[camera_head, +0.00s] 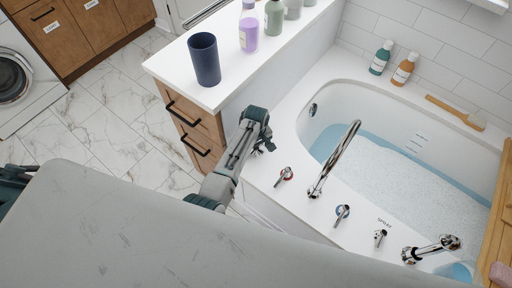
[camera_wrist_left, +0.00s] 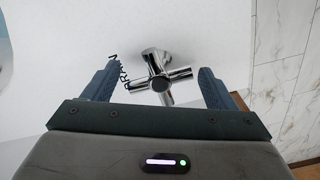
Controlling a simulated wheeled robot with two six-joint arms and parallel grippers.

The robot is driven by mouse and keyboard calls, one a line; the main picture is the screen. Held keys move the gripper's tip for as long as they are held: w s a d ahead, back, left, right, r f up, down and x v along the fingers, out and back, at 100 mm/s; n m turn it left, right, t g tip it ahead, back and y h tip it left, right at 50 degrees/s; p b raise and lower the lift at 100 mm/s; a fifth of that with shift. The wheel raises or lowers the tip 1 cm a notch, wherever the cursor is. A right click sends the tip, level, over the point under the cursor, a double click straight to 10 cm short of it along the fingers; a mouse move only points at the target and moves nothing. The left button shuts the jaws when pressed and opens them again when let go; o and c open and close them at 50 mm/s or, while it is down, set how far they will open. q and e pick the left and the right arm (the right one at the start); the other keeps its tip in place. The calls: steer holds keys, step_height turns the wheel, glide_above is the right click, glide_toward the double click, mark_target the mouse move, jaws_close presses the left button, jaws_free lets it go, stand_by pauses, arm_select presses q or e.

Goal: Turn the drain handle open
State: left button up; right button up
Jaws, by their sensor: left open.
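The drain handle (camera_wrist_left: 160,84) is a chrome cross-shaped knob on the white tub deck, beside lettering that reads DRAIN, partly covered. My left gripper (camera_wrist_left: 158,78) is open, with one dark finger on each side of the handle. I see no finger touching it, and how deep it sits between them is unclear. In the head view my left gripper (camera_head: 261,146) is at the left end of the tub deck, and it hides most of the drain handle there.
Right of the gripper on the deck (camera_head: 267,173) stand a red-ringed tap (camera_head: 284,176), a tall spout (camera_head: 335,160), a blue-ringed tap (camera_head: 342,213) and a spray knob (camera_head: 380,237). The foamy bathtub (camera_head: 385,180) lies behind. A counter (camera_head: 180,75) with a dark cup (camera_head: 205,60) stands left.

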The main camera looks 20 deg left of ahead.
arm_select(q)
steer(key=c, duration=0.9)
steer(key=shift+c, duration=0.4)
arm_select(e)
steer(key=shift+d, duration=0.4)
